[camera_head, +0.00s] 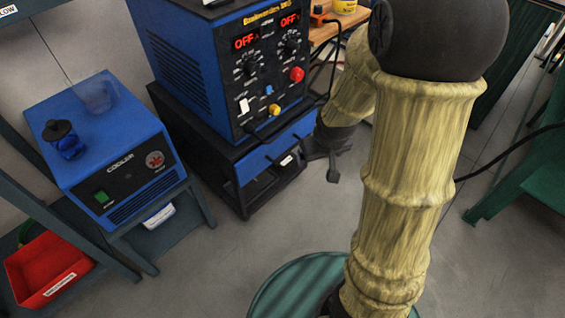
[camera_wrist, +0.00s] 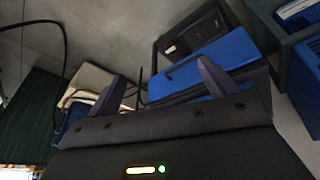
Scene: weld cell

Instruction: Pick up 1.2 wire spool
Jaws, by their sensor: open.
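I cannot make out a 1.2 wire spool in either view. My gripper (camera_head: 330,160) hangs beside the lower right of the blue welding machine in the head view, partly behind my arm. In the wrist view its two fingers (camera_wrist: 161,84) stand wide apart with nothing between them. Beyond them are a blue panel (camera_wrist: 217,51) and a dark frame.
The blue welder (camera_head: 262,75) stands on a black and blue base. To its left, a blue cooler (camera_head: 100,140) sits on a grey shelf frame, with a red bin (camera_head: 45,268) lower left. A wooden surface (camera_head: 328,32) is behind. Grey floor (camera_head: 225,255) is clear in front.

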